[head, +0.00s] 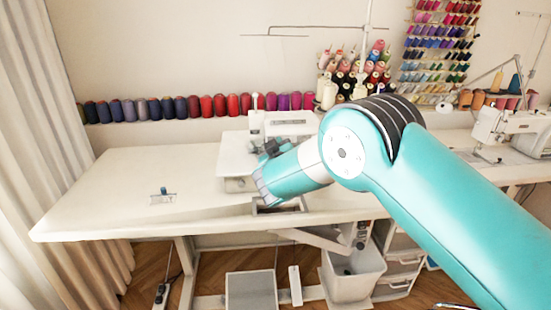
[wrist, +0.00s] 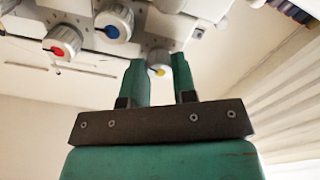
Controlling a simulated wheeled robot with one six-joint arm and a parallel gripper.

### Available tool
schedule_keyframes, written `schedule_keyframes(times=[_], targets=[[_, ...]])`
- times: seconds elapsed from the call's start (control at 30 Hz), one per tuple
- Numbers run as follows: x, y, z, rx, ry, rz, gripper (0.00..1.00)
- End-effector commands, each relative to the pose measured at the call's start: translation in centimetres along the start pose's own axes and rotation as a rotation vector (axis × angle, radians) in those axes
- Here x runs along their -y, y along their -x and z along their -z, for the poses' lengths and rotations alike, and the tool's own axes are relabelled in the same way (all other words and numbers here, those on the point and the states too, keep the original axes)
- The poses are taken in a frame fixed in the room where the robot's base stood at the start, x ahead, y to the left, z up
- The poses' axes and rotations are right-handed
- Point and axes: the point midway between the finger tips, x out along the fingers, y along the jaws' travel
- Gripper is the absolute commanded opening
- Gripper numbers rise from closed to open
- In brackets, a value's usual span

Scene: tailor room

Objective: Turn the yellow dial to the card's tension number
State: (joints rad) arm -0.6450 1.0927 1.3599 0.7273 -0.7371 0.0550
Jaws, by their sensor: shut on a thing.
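The yellow dial (wrist: 158,58), a pale knob with a yellow mark, sits between the two green fingers of my gripper (wrist: 159,63) in the wrist view. The fingers are shut on it. Its scale and pointer cannot be read. In the head view my gripper (head: 271,148) reaches the front of the white sewing machine (head: 286,123), and my arm hides part of it. A small pale flat item with a blue piece (head: 162,197) lies on the table at left; I cannot tell whether it is the card, and no number is readable.
A red-marked dial (wrist: 64,42) and a blue-marked dial (wrist: 115,22) sit left of the gripper in the wrist view. The white table (head: 110,205) is mostly clear at left. Thread spools (head: 205,106) line the back. Another machine (head: 500,125) stands at right.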

Motion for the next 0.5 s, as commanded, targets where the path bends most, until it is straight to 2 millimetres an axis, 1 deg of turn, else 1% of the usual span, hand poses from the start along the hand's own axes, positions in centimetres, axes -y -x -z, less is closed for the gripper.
schedule_keyframes(times=[0.03, 0.07, 0.3, 0.5], targets=[[0.37, 0.03, -0.52, -0.003, -0.032, 0.001, 0.02], [0.38, 0.04, -0.53, -0.003, -0.05, 0.002, 0.02], [0.28, 0.04, -0.3, -0.002, -0.169, 0.002, 0.02], [0.18, 0.05, -0.12, 0.0, -0.214, 0.003, 0.02]])
